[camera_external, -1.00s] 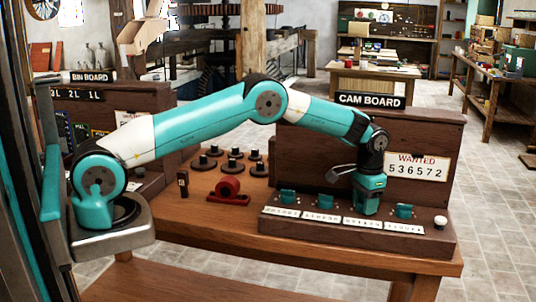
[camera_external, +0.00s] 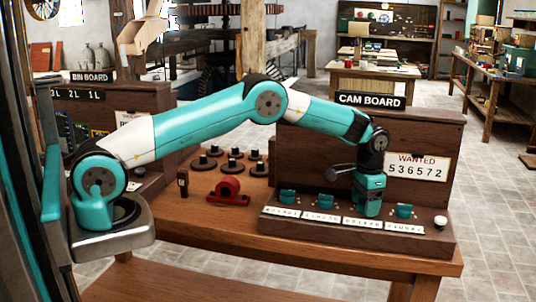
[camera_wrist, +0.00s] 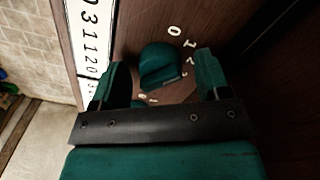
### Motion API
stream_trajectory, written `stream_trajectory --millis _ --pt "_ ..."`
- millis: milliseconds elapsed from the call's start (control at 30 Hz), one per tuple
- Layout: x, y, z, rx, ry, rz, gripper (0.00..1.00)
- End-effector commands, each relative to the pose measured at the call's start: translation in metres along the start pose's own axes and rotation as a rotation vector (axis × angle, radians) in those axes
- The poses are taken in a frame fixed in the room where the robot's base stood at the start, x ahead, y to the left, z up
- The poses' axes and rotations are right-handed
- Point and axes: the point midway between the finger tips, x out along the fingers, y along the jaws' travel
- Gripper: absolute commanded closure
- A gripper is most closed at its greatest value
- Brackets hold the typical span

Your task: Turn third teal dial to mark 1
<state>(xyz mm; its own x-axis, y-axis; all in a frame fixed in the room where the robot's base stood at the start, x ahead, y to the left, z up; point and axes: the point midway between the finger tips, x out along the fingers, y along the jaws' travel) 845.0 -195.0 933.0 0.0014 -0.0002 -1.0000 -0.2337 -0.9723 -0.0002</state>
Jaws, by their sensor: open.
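The cam board's control panel (camera_external: 285,222) carries a row of teal dials. The first dial (camera_external: 288,196), second dial (camera_external: 325,201) and fourth dial (camera_external: 404,211) show beside my arm. My gripper (camera_external: 367,212) points down over the third place and hides that dial in the external view. In the wrist view, the third dial (camera_wrist: 158,65) is a rounded teal knob between the open fingers of my gripper (camera_wrist: 162,80). Pale marks, including 0 and 1, lie around it. Contact with the fingers and the dial's exact setting cannot be told.
A white printed strip (camera_wrist: 90,40) runs beside the dial. A white knob (camera_external: 440,222) stands at the panel's right end. The upright cam board (camera_external: 430,135) bears a WANTED card (camera_external: 417,167) reading 536572. A red part (camera_external: 229,190) and several dark knobbed pieces lie left on the bench.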

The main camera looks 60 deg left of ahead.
Motion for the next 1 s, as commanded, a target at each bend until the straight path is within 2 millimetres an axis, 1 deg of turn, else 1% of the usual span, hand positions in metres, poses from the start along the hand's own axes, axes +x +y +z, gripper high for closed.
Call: stream_trajectory --millis 133,267,367,600,733,900,1000 --pt "-0.002 0.0 0.0 0.0 0.0 0.0 0.3" --pt "-0.015 0.0 0.0 0.0 0.001 0.0 0.3" --pt "-0.034 0.0 -0.001 0.0 0.004 0.0 0.3" --pt "-0.097 0.0 -0.001 0.0 0.005 0.0 0.3" --pt "-0.129 0.0 -0.001 0.0 0.005 0.0 0.3" --pt "-0.159 0.0 -0.001 0.0 0.002 0.0 0.3" --pt "-0.169 0.0 0.0 0.0 0.001 0.0 0.3"
